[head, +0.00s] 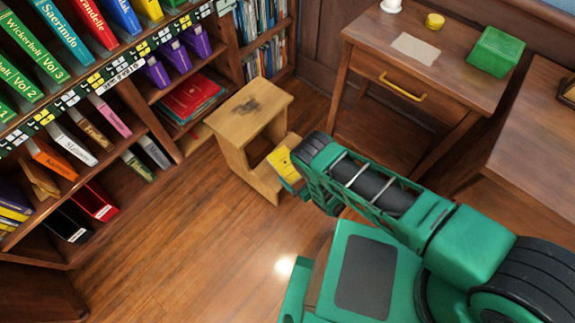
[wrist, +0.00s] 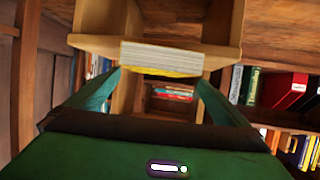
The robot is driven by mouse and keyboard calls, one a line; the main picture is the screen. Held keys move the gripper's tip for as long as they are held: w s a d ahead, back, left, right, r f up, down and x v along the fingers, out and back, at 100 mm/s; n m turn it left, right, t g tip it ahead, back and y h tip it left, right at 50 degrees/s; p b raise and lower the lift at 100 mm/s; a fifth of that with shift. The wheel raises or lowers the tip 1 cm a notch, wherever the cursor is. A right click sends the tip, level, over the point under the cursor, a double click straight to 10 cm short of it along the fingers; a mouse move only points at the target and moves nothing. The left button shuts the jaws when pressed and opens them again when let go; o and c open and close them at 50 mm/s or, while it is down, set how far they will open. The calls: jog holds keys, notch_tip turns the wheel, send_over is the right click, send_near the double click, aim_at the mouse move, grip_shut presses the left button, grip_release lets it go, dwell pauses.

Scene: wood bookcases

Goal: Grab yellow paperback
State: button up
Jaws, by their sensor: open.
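The yellow paperback (head: 280,162) lies on the lower step of the wooden step stool (head: 248,103) in the head view, partly hidden by my arm. In the wrist view, its pale page edge (wrist: 174,56) and a strip of yellow cover face me. My gripper (wrist: 159,77) is open, with its two green fingers spread to either side of the book's near end. No grip on the book shows. In the head view my gripper (head: 294,180) is close by the book, and its fingertips are mostly hidden.
Bookcases (head: 117,78) full of books and binders stand at the left. A wooden desk (head: 452,50) with a green box (head: 495,52) stands at the back right. The wood floor (head: 190,235) in front of the bookcases is clear.

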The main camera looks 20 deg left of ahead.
aim_at(288, 165)
jog(key=shift+x, duration=3.8)
jog(key=shift+w, duration=0.1)
jog(key=shift+c, duration=0.3)
jog(key=shift+r, duration=0.1)
jog(key=c, duration=1.1)
jog(key=shift+c, duration=0.2)
